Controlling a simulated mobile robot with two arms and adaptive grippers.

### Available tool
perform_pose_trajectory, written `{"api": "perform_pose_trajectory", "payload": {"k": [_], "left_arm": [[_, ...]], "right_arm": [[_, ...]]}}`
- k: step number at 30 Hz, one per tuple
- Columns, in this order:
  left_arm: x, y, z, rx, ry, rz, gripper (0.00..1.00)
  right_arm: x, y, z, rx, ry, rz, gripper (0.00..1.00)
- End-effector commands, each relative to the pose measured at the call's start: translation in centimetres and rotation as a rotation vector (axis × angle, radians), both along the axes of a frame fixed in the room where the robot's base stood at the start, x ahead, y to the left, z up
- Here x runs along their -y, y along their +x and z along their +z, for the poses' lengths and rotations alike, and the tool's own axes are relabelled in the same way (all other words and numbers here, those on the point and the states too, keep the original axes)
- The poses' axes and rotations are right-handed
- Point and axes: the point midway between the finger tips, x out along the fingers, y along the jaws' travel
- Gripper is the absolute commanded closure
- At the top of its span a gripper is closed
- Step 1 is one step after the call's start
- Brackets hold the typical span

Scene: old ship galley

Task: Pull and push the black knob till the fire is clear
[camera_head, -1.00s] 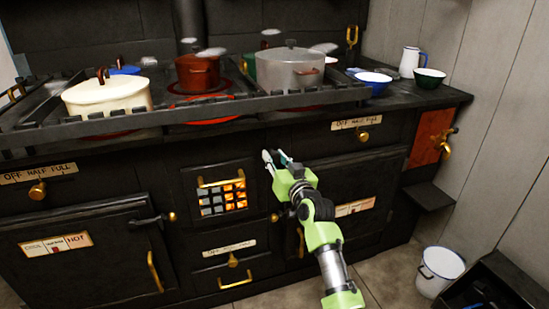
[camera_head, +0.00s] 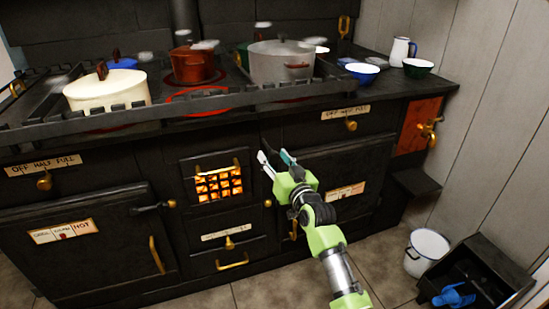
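The black stove (camera_head: 110,175) fills the view. Its small fire grate (camera_head: 219,184) glows orange and yellow across all its openings. A brass knob (camera_head: 230,243) and brass handle (camera_head: 232,264) sit on the drawer below it. A dark lever (camera_head: 150,209) juts from the left oven door. I cannot make out a separate black knob; it may be hidden or too dark. My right gripper (camera_head: 276,160) is in front of the stove, right of the grate, with its fingertips apart and nothing between them. My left gripper is out of view.
A cream pot (camera_head: 107,93), a red pot (camera_head: 192,66) and a grey pot (camera_head: 281,64) stand on the stove top behind a raised rail (camera_head: 70,130). A white bucket (camera_head: 425,253) and a black bin (camera_head: 487,268) stand on the floor at right.

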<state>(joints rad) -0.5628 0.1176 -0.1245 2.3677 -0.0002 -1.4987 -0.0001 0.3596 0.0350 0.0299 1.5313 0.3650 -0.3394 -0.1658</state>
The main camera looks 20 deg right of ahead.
Motion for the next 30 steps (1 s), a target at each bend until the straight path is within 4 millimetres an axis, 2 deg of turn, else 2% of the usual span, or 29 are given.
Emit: {"api": "perform_pose_trajectory", "payload": {"k": [11,17,24,30], "left_arm": [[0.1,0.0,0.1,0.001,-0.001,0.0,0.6],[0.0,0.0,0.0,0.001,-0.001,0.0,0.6],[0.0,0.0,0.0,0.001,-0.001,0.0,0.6],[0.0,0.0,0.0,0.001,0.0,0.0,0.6]], "right_arm": [[0.0,-0.5,0.0,-0.001,0.001,0.0,0.59],[0.3,-3.4,-0.1,-0.001,-0.001,0.0,0.59],[0.7,-8.4,-0.1,-0.002,-0.001,0.0,0.59],[0.9,-11.2,-0.1,-0.001,0.0,-0.001,0.59]]}}
